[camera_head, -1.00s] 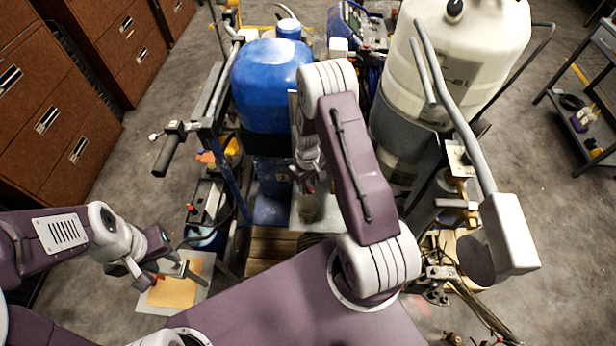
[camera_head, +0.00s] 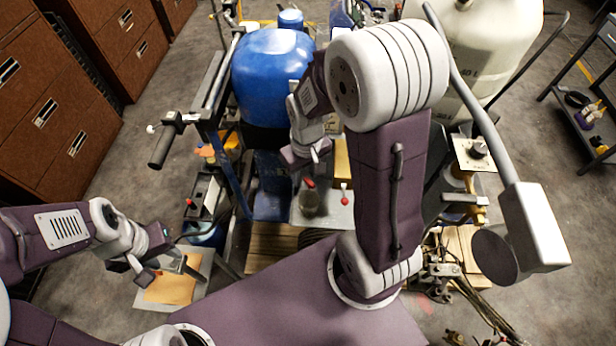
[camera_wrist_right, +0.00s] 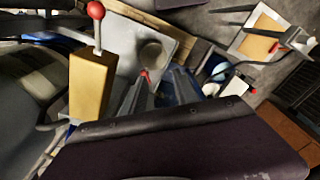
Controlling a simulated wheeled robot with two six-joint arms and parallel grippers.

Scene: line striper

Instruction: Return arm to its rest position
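My right arm (camera_head: 392,190) is bent upward over the machine in the head view, its large pale elbow joint close to the camera. My right gripper (camera_head: 305,160) hangs down in front of the blue tank (camera_head: 268,80); its fingers are small and partly hidden, so its opening is unclear. No object is visible in it. My left gripper (camera_head: 165,268) is low at the left, fingers apart and empty, above a tan panel on a pale plate (camera_head: 195,284). It also shows in the right wrist view (camera_wrist_right: 283,42).
A yellow block (camera_head: 342,160) with a red-knobbed lever (camera_head: 344,187) stands right of my right gripper. The white tank (camera_head: 478,60), grey handlebar (camera_head: 470,100) and black handle grip (camera_head: 163,147) crowd the space. Brown cabinets (camera_head: 50,110) stand left; some floor between is bare.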

